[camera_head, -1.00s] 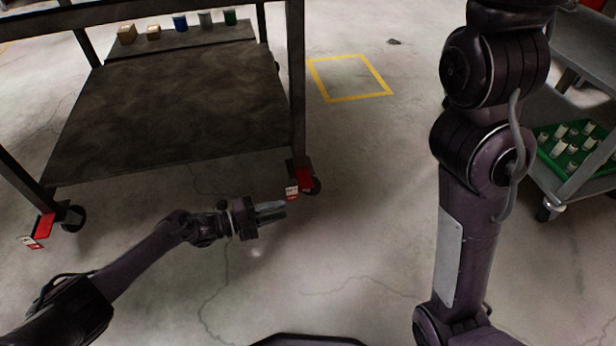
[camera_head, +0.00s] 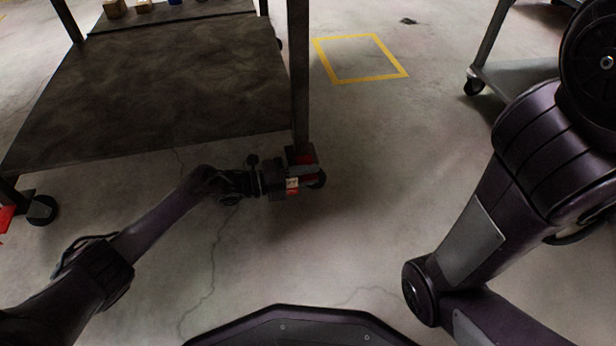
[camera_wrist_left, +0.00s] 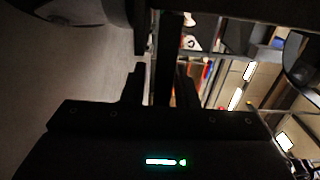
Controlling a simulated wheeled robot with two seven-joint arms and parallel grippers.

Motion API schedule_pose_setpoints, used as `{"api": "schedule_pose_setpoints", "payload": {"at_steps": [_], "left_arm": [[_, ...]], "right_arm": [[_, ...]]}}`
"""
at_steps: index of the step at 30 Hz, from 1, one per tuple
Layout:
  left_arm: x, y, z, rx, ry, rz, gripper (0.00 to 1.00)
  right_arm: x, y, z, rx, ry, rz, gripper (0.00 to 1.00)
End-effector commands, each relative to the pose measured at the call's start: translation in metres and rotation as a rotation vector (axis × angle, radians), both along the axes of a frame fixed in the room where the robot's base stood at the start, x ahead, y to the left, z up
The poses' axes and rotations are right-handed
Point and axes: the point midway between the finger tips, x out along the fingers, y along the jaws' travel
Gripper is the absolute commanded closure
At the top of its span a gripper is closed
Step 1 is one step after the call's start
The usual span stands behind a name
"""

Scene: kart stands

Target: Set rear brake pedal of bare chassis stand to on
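A dark stand with a bare lower shelf (camera_head: 170,85) fills the upper left of the head view. At its near right leg (camera_head: 299,80) is a caster with a red brake pedal (camera_head: 302,157) and a small pale tag. My left gripper (camera_head: 290,182) is right at this caster and partly covers the pedal; contact cannot be told. In the left wrist view, the left gripper's two fingers (camera_wrist_left: 160,85) stand apart, with a dark upright bar seen between them. The pedal's setting cannot be read. My right arm shows at the right, but its gripper is out of view.
A second caster (camera_head: 40,209) with a red part is at the stand's near left corner. Small boxes (camera_head: 115,8) sit on the stand's back ledge. A grey cart (camera_head: 515,75) stands at upper right. A yellow floor square (camera_head: 360,58) and open concrete lie between.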

Motion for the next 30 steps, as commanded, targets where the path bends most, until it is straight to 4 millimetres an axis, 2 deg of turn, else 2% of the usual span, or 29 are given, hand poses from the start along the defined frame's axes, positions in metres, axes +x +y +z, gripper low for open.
{"api": "schedule_pose_setpoints", "payload": {"at_steps": [8, 15, 30], "left_arm": [[0.0009, -0.003, 0.0008, -0.001, 0.0, 0.0, 0.74], [0.0008, -0.0027, 0.0005, -0.001, 0.0, 0.0, 1.0], [0.0006, -0.0024, 0.0001, 0.0, 0.001, 0.0, 1.0]], "right_arm": [[-0.0002, 0.0003, -0.0002, -0.001, 0.0, 0.002, 0.64], [0.0, 0.0003, -0.0002, 0.0, 0.0, 0.002, 0.64], [0.0, 0.0002, -0.0002, 0.0, 0.0, 0.002, 0.64]]}}
